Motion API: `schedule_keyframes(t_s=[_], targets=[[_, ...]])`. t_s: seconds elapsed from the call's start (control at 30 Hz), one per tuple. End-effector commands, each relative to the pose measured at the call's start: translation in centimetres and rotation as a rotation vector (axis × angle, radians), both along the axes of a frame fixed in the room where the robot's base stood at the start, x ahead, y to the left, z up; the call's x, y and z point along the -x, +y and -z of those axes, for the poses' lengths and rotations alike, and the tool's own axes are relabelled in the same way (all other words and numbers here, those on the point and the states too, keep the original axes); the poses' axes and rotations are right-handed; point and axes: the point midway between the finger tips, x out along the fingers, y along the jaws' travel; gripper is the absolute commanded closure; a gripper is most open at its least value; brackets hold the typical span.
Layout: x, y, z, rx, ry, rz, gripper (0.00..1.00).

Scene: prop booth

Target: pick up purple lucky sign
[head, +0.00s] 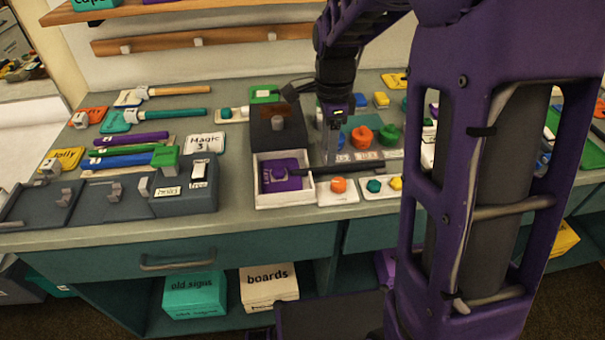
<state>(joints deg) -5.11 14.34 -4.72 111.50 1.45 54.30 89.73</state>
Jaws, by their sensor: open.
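A purple sign (268,184) with a pale label at its left edge and a raised purple hook lies in a shallow white tray (284,202) near the front of the counter. The label is too small to read surely. My gripper (316,165) is open, low over the counter at the tray's right side. A dark finger part reaches over the tray's right rim toward the sign. I cannot tell whether it touches the sign. My arm hides part of the counter behind the gripper.
A grey box (186,192) and dark hooked boards are left.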

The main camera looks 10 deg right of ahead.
Motion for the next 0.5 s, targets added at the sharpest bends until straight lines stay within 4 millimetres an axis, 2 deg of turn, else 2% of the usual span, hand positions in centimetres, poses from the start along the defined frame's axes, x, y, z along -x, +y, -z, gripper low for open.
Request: schedule_keyframes(t_s=[0.17,0.4,0.5], targets=[[-0.1,0.1,1.3,0.000,0.001,-0.001,0.45],[-0.5,0.4,4.9,0.000,0.002,0.000,0.45],[-0.6,0.4,5.4,0.000,-0.001,0.000,0.45]])
